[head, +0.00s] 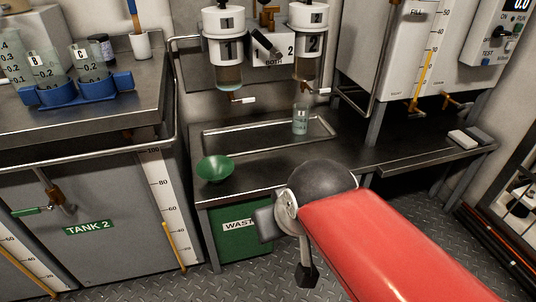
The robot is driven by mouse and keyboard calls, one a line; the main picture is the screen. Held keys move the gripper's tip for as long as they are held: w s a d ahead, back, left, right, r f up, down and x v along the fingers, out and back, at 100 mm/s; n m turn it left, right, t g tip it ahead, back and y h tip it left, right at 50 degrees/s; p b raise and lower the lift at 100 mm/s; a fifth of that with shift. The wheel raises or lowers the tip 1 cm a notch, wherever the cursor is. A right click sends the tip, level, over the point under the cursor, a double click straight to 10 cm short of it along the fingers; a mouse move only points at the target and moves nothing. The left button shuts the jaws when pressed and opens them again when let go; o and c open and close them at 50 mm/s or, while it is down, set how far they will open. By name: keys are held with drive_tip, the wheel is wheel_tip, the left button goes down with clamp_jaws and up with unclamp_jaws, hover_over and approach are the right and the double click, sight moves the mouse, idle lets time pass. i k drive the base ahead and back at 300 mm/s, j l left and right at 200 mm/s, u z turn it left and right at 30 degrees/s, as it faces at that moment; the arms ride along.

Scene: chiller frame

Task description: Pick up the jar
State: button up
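A small clear jar (300,120) with a pale label stands upright in the shallow metal tray (234,149), below the hanging vessel marked 2 (309,45). A smaller dark jar (102,47) stands on the left bench behind the blue rack. My red arm (395,250) comes in from the lower right and ends near a dark rounded joint in front of the bench. Metal parts (287,212) show beside that joint, but I cannot make out the gripper's fingers clearly. The arm's end is apart from the clear jar, nearer to me and lower in the picture.
A green bowl (215,168) sits at the bench's front left. The vessel marked 1 (224,45) hangs left of vessel 2, with taps below both. A blue rack (60,90) holds marked beakers on the left bench. A green waste bin (240,240) is under the bench.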

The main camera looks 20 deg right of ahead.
sight(300, 111)
drive_tip(key=k, duration=0.85)
